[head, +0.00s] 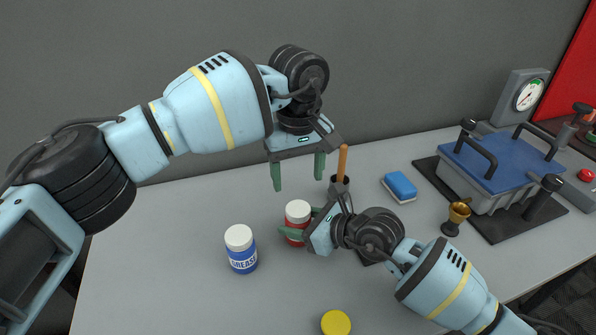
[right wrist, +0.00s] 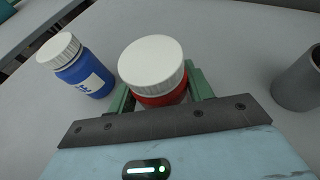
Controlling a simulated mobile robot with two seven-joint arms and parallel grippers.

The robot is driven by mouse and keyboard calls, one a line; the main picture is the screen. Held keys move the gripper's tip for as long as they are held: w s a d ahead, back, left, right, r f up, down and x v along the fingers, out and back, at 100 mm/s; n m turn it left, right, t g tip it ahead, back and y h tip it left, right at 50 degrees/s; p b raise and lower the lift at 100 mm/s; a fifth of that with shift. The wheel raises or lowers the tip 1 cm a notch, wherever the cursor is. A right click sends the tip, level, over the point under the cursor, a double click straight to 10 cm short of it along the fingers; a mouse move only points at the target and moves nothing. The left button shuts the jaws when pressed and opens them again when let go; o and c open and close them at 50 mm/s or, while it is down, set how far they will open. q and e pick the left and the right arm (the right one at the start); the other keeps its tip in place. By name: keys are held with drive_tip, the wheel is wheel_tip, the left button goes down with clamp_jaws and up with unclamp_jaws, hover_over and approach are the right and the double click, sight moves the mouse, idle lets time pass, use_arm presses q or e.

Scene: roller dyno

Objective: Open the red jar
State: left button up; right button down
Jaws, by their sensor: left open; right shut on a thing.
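The red jar (head: 296,222) with its white lid (head: 298,210) stands upright on the table. My right gripper (head: 296,234) is shut on the red jar's body from the right. In the right wrist view the white lid (right wrist: 151,62) sits on the red jar (right wrist: 162,98), between the green fingers (right wrist: 160,95). My left gripper (head: 299,172) is open and empty, fingers pointing down, above and behind the jar. Its fingers are clear of the lid.
A blue grease jar (head: 242,254) with a white lid stands left of the red jar. A yellow disc (head: 336,323) lies in front.

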sight(298, 209)
use_arm(q)
drive_tip(key=shift+m, duration=0.4)
drive_tip(key=shift+f, duration=0.1)
drive_tip(key=shift+f, duration=3.95)
drive_tip(key=c, duration=1)
drive_tip(key=n, duration=0.5)
drive_tip(key=shift+c, duration=0.2)
drive_tip(key=n, duration=0.4)
drive_tip(key=shift+n, duration=0.4)
drive_tip(key=n, duration=0.4)
drive_tip(key=shift+n, duration=0.4)
drive_tip(key=n, duration=0.5)
drive_tip(key=shift+n, duration=0.3)
